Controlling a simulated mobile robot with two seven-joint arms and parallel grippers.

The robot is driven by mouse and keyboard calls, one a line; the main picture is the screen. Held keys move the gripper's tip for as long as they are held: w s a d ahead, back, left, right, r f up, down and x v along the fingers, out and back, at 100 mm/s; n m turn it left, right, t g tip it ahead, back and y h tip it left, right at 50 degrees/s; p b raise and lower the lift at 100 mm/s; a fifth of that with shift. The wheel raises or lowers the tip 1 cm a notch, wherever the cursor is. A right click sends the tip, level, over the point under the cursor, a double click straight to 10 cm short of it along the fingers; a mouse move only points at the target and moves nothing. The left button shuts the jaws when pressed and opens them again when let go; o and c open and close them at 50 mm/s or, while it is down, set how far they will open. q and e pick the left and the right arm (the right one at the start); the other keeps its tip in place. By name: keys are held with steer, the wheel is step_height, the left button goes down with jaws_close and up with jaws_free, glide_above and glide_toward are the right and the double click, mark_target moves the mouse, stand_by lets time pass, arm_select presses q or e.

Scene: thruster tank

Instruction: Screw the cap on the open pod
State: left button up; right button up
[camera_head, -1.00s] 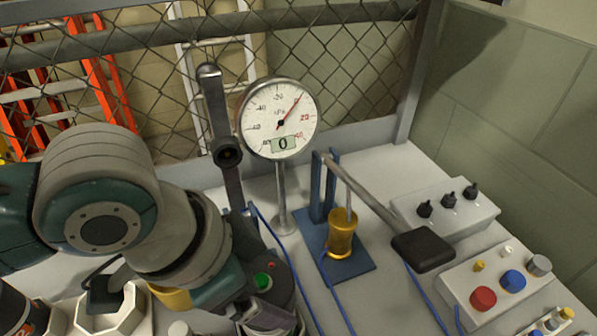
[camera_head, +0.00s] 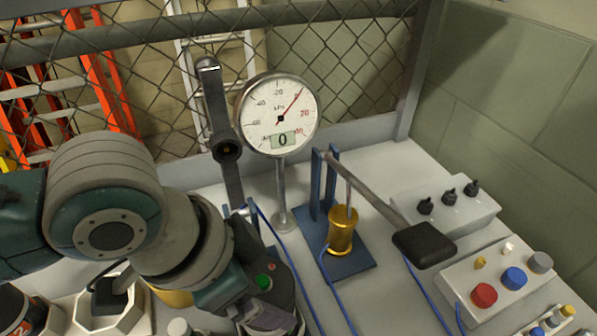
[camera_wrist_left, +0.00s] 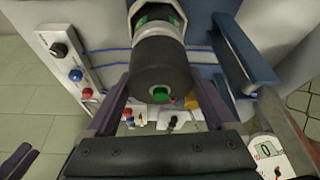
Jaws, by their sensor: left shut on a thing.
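My left gripper (camera_head: 262,285) is low in the middle of the head view, shut around a dark round piece that looks like the cap. A green spot and a small red spot show on the dark top there. In the left wrist view my left gripper's (camera_wrist_left: 162,100) two purple-grey fingers lie either side of the black cylindrical cap (camera_wrist_left: 160,65). A grey ringed section with green inside adjoins the cylinder at the top of that view. In the head view the arm hides part of the pod, so I cannot tell how far the cap is seated.
A dial gauge (camera_head: 278,115) reading 0 stands behind, beside a dark upright arm (camera_head: 218,110). Right of it are a brass pump (camera_head: 341,232) with a long black-handled lever (camera_head: 425,245), a knob box (camera_head: 445,208) and a button panel (camera_head: 500,285). Blue hoses cross the white bench.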

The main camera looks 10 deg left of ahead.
arm_select(q)
steer(key=shift+f+b, duration=0.35)
steer(key=shift+f, duration=0.65)
stand_by(0.4)
steer(key=o, duration=1.1)
steer(key=p+v, duration=0.1)
steer(key=v, duration=0.7)
steer(key=shift+a+r, duration=0.1)
steer(key=shift+r, duration=0.3)
steer(key=shift+s+a+r+p, duration=0.1)
steer(key=shift+s+r+p, duration=0.2)
steer(key=shift+r, duration=0.3)
